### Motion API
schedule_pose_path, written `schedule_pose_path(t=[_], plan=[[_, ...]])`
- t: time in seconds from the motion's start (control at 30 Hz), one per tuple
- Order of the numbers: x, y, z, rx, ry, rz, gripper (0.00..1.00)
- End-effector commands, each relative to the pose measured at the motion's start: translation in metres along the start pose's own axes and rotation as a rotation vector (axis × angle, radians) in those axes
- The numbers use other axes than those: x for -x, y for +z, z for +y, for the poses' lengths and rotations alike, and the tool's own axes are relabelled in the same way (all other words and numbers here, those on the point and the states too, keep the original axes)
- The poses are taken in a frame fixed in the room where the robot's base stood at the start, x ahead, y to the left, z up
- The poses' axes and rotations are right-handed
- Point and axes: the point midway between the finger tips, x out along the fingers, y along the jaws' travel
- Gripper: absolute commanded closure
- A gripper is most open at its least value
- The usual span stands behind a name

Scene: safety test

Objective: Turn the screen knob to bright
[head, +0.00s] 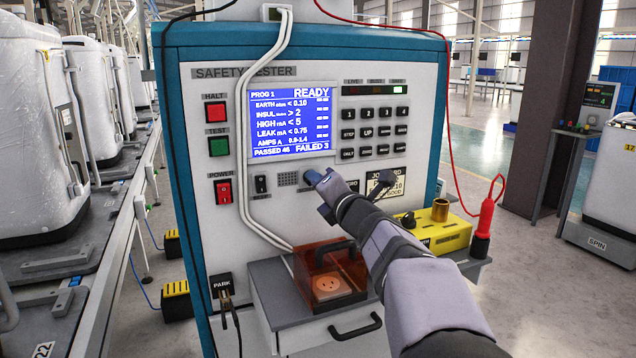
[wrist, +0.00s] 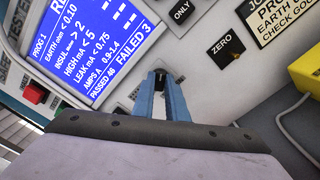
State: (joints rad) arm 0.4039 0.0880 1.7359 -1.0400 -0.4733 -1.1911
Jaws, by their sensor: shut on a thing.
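The safety tester's screen (head: 291,118) is lit blue with white text and reads READY, PASSED 46 and FAILED 3. It also shows tilted in the wrist view (wrist: 98,50). My gripper (head: 313,178) reaches the panel just below the screen's lower right edge. In the wrist view my gripper (wrist: 160,82) has its two blue fingers closed around a small dark knob (wrist: 160,79) on the panel. The fingers and arm hide most of the knob and its label, and I cannot read its setting.
The red HALT button (head: 215,112), green TEST button (head: 219,146) and red POWER switch (head: 223,190) are left of the screen. A keypad (head: 373,132) is to its right. Below stand an orange-lidded socket box (head: 329,287) and a yellow box (head: 440,232). White cables hang beside the screen.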

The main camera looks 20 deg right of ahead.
Motion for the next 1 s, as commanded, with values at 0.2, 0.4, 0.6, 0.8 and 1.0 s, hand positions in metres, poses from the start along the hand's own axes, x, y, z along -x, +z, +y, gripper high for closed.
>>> schedule_pose_path(t=[0.2, 0.4, 0.6, 0.8, 1.0], plan=[[0.000, -0.001, -0.001, 0.001, -0.002, 0.001, 0.69], [0.000, 0.000, 0.000, 0.002, -0.001, 0.000, 0.69], [0.006, 0.001, 0.000, 0.002, -0.001, -0.001, 0.69], [0.028, 0.001, 0.000, 0.002, -0.001, -0.002, 0.69], [0.054, 0.001, 0.000, 0.003, -0.001, -0.001, 0.69]])
